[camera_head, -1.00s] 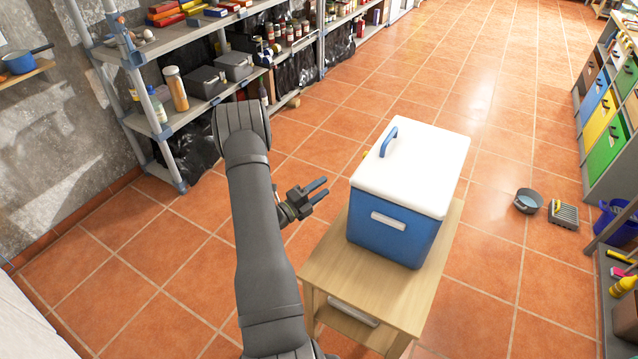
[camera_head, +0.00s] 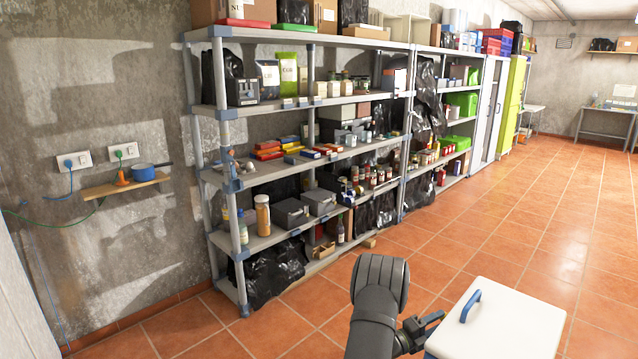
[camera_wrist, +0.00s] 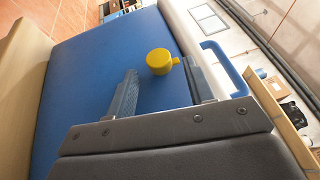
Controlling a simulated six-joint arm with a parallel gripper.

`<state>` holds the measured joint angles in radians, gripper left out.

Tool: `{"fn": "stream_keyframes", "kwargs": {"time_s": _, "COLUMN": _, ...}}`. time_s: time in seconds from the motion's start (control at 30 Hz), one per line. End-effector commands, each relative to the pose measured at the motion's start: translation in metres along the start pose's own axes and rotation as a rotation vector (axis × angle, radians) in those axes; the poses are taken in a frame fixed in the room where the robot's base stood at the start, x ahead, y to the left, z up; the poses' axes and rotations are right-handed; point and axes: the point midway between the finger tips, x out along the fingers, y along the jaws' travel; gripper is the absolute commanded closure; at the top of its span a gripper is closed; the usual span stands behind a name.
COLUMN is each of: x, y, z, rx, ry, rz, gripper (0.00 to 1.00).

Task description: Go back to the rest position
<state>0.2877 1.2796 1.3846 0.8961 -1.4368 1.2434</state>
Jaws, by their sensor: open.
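My gripper (camera_head: 428,322) is just left of the cool box, low in the head view. Its jaws are open with nothing between them. The cool box has a white lid (camera_head: 515,322), which lies on it, and a blue handle (camera_head: 470,305) on top. Most of its blue body is cut off in the head view. In the wrist view my gripper (camera_wrist: 160,80) faces the blue side (camera_wrist: 85,75) of the box. A round yellow fitting (camera_wrist: 159,61) shows there beyond the fingers; whether a finger touches it I cannot tell.
Grey shelving (camera_head: 330,160) loaded with boxes, bottles and bags stands along the wall behind my arm. A small wall shelf (camera_head: 120,186) holds a blue pan (camera_head: 150,173). The tiled floor (camera_head: 470,240) right of the shelving is clear.

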Motion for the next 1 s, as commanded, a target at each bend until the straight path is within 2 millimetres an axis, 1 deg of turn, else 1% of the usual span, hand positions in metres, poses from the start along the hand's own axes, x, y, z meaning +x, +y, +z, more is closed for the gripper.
{"fn": "stream_keyframes", "kwargs": {"time_s": 0.03, "x": 0.006, "y": 0.000, "z": -0.001, "rx": 0.001, "ry": 0.001, "rz": 0.000, "gripper": 0.51}}
{"fn": "stream_keyframes", "kwargs": {"time_s": 0.2, "x": 0.017, "y": 0.000, "z": 0.000, "rx": 0.000, "ry": -0.001, "rz": 0.001, "gripper": 0.51}}
{"fn": "stream_keyframes", "kwargs": {"time_s": 0.63, "x": 0.014, "y": 0.000, "z": 0.000, "rx": -0.005, "ry": -0.001, "rz": 0.010, "gripper": 0.51}}
{"fn": "stream_keyframes", "kwargs": {"time_s": 0.77, "x": 0.003, "y": 0.001, "z": 0.001, "rx": -0.001, "ry": -0.002, "rz": 0.001, "gripper": 0.51}}
{"fn": "stream_keyframes", "kwargs": {"time_s": 0.87, "x": -0.012, "y": 0.000, "z": 0.001, "rx": -0.001, "ry": -0.003, "rz": 0.001, "gripper": 0.51}}
{"fn": "stream_keyframes", "kwargs": {"time_s": 1.0, "x": -0.040, "y": 0.000, "z": 0.001, "rx": -0.001, "ry": -0.005, "rz": 0.001, "gripper": 0.51}}
